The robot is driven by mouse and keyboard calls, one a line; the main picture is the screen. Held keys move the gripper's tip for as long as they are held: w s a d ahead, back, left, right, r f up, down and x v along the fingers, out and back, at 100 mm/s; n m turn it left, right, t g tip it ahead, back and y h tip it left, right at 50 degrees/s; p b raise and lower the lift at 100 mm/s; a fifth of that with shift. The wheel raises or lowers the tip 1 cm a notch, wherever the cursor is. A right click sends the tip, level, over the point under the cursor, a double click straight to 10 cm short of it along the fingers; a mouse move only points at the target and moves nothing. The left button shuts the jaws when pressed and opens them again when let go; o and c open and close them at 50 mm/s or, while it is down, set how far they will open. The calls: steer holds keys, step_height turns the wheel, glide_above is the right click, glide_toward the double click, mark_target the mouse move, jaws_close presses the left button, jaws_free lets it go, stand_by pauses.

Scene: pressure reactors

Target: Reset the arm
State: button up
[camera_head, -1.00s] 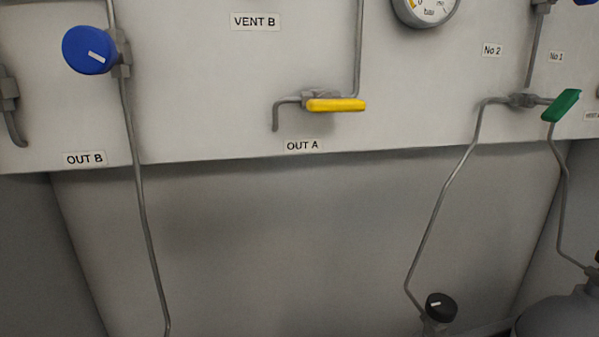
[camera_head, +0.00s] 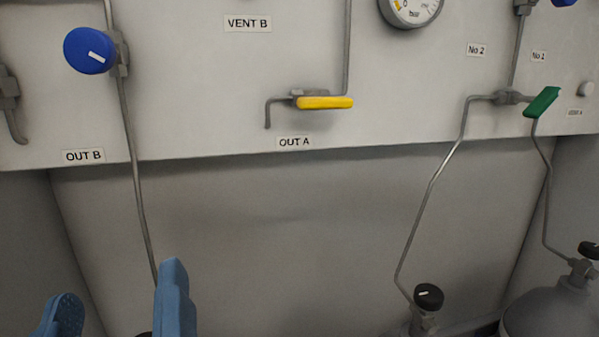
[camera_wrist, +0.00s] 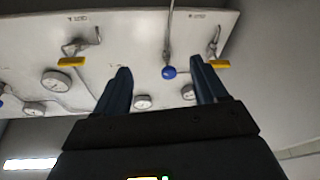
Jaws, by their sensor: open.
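My gripper (camera_head: 120,300) shows at the bottom left of the head view as two blue fingers, spread apart with nothing between them. It is in front of the lower wall below the OUT B label (camera_head: 83,156). In the wrist view my gripper (camera_wrist: 160,82) is also open and empty, its two dark blue fingers pointing at the panel. A blue round knob (camera_wrist: 169,72) shows beyond the gap between them, apart from the fingers.
The white panel (camera_head: 200,110) carries a blue knob (camera_head: 89,51), a yellow lever (camera_head: 325,103), a green lever (camera_head: 542,102) and a gauge (camera_head: 410,10). Thin pipes run down. A black knob (camera_head: 429,296) and a grey cylinder (camera_head: 550,312) stand lower right. The lower middle is clear.

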steer(key=s+d+f+g+h, duration=0.1)
steer(key=d+f+g, duration=0.1)
steer(key=d+f, duration=0.75)
steer(key=s+d+f+g, duration=0.2)
steer(key=d+f, duration=0.7)
steer(key=f, duration=0.2)
steer(key=s+d+f+m+h, duration=0.1)
steer(key=s+d+m+h, duration=0.2)
steer(key=s+d, duration=0.4)
steer(key=s+d+f+m+g+h, duration=0.1)
steer(key=s+d+f+m+h, duration=0.1)
steer(key=s+d, duration=0.6)
steer(key=s+m+h, duration=0.1)
steer(key=s, duration=0.2)
steer(key=shift+f+m, duration=0.15)
steer(key=shift+m, duration=0.15)
steer(key=shift+a, duration=0.1)
stand_by(0.7)
